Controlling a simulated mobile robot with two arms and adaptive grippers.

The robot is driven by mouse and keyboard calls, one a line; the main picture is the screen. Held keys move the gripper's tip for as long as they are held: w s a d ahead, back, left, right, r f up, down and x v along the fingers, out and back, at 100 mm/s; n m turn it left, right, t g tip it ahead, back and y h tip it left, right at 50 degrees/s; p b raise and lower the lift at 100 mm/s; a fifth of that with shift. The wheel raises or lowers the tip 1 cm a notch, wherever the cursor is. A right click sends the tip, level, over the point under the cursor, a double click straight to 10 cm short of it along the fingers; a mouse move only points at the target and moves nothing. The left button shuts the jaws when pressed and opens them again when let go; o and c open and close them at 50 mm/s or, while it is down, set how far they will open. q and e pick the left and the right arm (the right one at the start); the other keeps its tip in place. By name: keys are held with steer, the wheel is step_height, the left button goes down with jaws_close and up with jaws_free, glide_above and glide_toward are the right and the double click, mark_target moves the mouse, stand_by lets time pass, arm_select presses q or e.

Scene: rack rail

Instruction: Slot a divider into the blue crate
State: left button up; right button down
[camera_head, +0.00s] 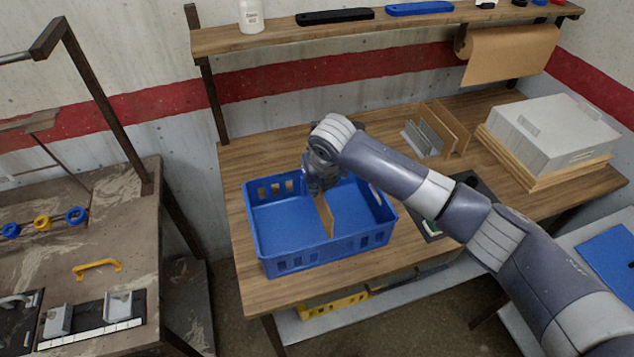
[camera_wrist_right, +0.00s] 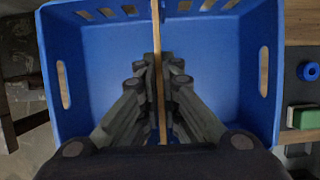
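The blue crate (camera_head: 340,252) stands on the wooden workbench. It also fills most of the right wrist view (camera_wrist_right: 95,55). A thin brown divider (camera_head: 326,216) is upright inside the crate, near its middle. In the right wrist view the divider (camera_wrist_right: 155,28) appears edge-on as a narrow strip running from the far wall toward me. My right gripper (camera_head: 322,186) reaches down into the crate, its fingers (camera_wrist_right: 160,72) on both sides of the divider and closed against it. The divider's lower edge and any slots holding it are hidden. My left gripper is not in view.
More brown panels (camera_head: 447,127) stand in a metal holder (camera_head: 422,138) at the back of the bench. A grey case (camera_head: 558,130) on wooden boards is at the right. A dark tray (camera_head: 478,190) lies right of the crate. A shelf (camera_head: 400,24) runs above.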

mark_target(316, 205)
steer(key=shift+f, duration=0.1)
stand_by(0.4)
steer(key=shift+f+b, duration=1.95)
steer(key=shift+f, duration=1.85)
steer(key=c, duration=1.7)
jaws_free()
steer(key=shift+r, duration=0.1)
